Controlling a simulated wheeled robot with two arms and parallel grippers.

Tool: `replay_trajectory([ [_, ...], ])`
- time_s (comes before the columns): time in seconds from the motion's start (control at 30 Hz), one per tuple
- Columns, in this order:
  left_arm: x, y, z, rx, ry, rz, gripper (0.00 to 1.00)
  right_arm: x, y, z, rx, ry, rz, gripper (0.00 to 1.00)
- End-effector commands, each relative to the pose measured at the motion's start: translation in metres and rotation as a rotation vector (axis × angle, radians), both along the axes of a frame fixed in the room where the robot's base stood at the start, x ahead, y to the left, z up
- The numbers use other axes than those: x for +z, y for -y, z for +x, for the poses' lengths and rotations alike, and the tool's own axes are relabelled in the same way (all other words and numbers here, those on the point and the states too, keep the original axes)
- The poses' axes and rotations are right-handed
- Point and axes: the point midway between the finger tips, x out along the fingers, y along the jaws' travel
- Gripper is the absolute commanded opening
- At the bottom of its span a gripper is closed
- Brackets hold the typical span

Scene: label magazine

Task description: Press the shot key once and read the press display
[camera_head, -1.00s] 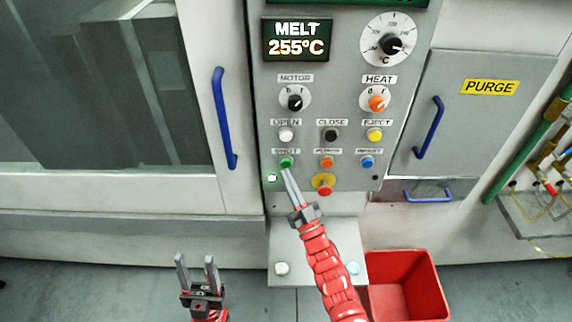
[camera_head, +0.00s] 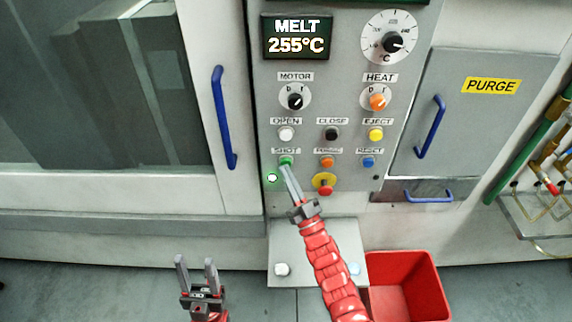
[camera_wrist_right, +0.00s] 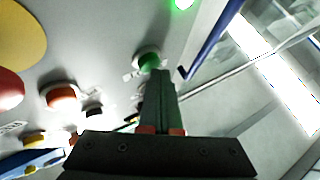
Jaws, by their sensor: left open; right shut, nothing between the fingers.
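The green shot key (camera_head: 286,160) sits under the SHOT label on the grey control panel. My right gripper (camera_head: 286,170) is shut and empty, its fingertips at or just below the key. In the right wrist view the green key (camera_wrist_right: 149,61) lies just beyond the tips of my right gripper (camera_wrist_right: 160,75); I cannot tell whether they touch. A green lamp (camera_head: 272,178) glows left of the fingertips. The press display (camera_head: 297,38) reads "MELT 255°C". My left gripper (camera_head: 196,262) is open and empty, low at the left, away from the panel.
An orange key (camera_head: 327,162) and a blue reset key (camera_head: 368,162) stand right of the shot key. A red stop button (camera_head: 325,190) on a yellow plate is close to my right gripper. A red bin (camera_head: 432,283) stands below. Blue handles (camera_head: 224,118) flank the panel.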

Motion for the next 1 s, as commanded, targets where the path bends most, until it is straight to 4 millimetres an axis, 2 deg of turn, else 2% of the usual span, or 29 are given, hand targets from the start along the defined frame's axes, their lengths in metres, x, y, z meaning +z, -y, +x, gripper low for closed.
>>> replay_trajectory([
  [0.7, -0.003, 0.0, 0.0, 0.0, 0.0, 0.0, 0.5, 0.0, 0.0, 0.005, 0.0, 0.0, 0.0, 0.0],
  [1.0, -0.003, 0.0, 0.0, 0.0, 0.0, 0.0, 0.5, -0.003, 0.0, -0.005, 0.0, -0.005, -0.001, 0.0],
])
